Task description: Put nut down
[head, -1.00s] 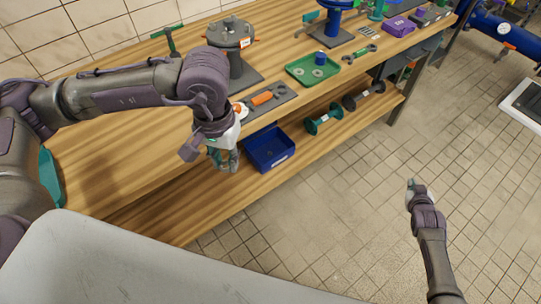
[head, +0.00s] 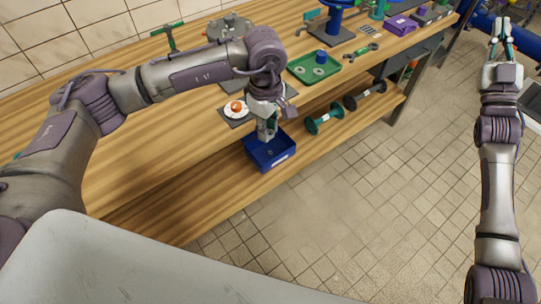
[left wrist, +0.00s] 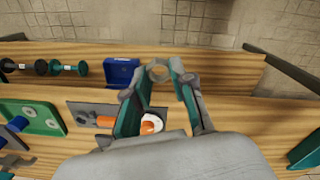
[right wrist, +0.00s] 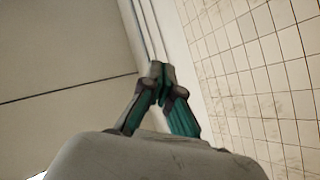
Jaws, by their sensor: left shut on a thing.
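My left gripper (head: 267,134) is shut on a small tan ring-like nut (left wrist: 160,73), which shows between the fingertips in the left wrist view. In the head view the fingers overlap the back of the open blue bin (head: 272,156) on the lower shelf and hide part of it. The nut cannot be made out there. In the left wrist view the blue bin (left wrist: 121,72) is left of the fingertips, apart from the nut. My right gripper (head: 501,35) is raised at the far right, over the floor. Its fingertips meet, empty, in the right wrist view (right wrist: 161,76).
The wooden bench (head: 110,115) holds a grey plate with an orange-and-white part (head: 237,108), a green tray (head: 314,66) with washers, and a grey valve or flange stand (head: 229,27). Green dumbbell-shaped parts (head: 325,118) lie right of the bin. The tiled floor in front is clear.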

